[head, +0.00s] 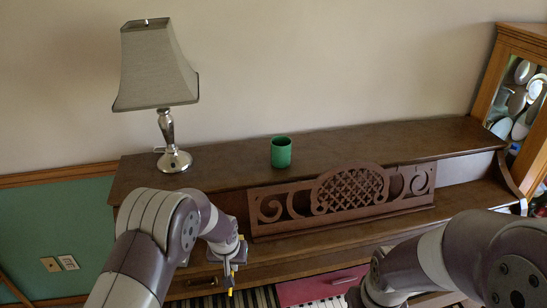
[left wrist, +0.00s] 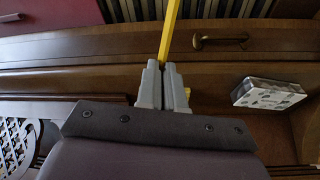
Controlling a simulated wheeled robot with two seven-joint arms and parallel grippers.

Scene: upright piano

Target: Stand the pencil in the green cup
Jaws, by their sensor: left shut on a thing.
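The green cup (head: 281,153) stands upright on top of the piano, right of the lamp. My left gripper (head: 231,270) is in front of the piano, below and left of the cup. In the left wrist view its grey fingers (left wrist: 164,88) are shut on the yellow pencil (left wrist: 170,32), which sticks out beyond the fingertips. In the head view only a small yellow part of the pencil (head: 230,292) shows below the fingers, over the keys. My right arm is at the lower right; its gripper does not show.
A lamp (head: 160,80) stands left of the cup on the piano top (head: 380,140). The carved music stand (head: 345,195) rises in front of the cup. A red book (head: 318,287) lies by the keys. A small patterned box (left wrist: 268,93) shows in the left wrist view. The piano top right of the cup is clear.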

